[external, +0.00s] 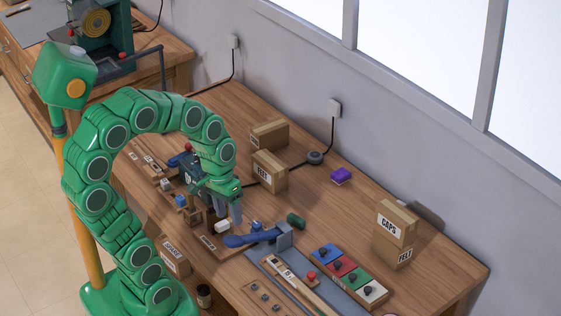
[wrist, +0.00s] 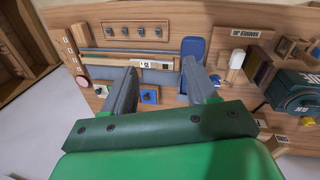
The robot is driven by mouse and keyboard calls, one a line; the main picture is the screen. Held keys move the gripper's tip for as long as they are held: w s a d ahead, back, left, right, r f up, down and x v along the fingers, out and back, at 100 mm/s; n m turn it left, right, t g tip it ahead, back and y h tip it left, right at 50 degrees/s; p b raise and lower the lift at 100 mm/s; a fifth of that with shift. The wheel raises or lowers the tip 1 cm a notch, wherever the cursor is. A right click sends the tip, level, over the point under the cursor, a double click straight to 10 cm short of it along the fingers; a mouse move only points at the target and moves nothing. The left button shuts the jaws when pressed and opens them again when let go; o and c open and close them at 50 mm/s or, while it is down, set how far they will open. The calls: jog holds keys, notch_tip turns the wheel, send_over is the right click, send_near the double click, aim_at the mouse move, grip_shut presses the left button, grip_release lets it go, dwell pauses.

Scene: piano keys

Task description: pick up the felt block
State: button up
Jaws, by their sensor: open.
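A small purple block (external: 341,176) lies on the bench near the wall; it looks like the felt block, though its material is too small to tell. I cannot make it out in the wrist view. My gripper (external: 229,217) is open, pointing down over the near left part of the bench, well to the left of the purple block. In the wrist view its two grey fingers (wrist: 164,85) are spread, with nothing held between them. A small white block (external: 222,226) is close by the fingers; it may be the white-topped piece in the wrist view (wrist: 237,60).
Coloured tiles with knobs (external: 346,273) lie further right. Cardboard boxes (external: 270,171) and a box marked CAPS (external: 396,222) stand on the bench. Bare wood surrounds the purple block.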

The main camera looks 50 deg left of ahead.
jog(key=w+d+f+n+h, duration=0.1)
jog(key=w+n+h, duration=0.3)
jog(key=w, duration=0.9)
jog(key=n+h, duration=0.6)
jog(key=n, duration=0.3)
send_over(300, 220)
jog(key=s+a, duration=0.2)
jog(key=s, duration=0.2)
notch_tip(300, 220, down, 10)
jog(key=a+f+n+t, duration=0.1)
jog(key=a+f+n, duration=0.1)
jog(key=a+f, duration=0.1)
jog(key=w+a+f+n, duration=0.1)
jog(key=a+f+n, duration=0.1)
jog(key=a+f, duration=0.1)
jog(key=w+a+f+n+t+h, duration=0.1)
jog(key=a+f, duration=0.2)
jog(key=f, duration=0.1)
jog(key=shift+a+n+t, duration=0.1)
jog(key=shift+n+t, duration=0.2)
jog(key=shift+n, duration=0.1)
jog(key=x, duration=0.6)
jog(key=shift+r, duration=0.1)
jog(key=shift+f+x, duration=0.15)
jog(key=shift+x, duration=1.35)
jog(key=shift+f+x, duration=0.15)
jog(key=shift+x, duration=1.35)
jog(key=shift+a, duration=0.1)
jog(key=shift+c, duration=0.4)
jog(key=c, duration=0.9)
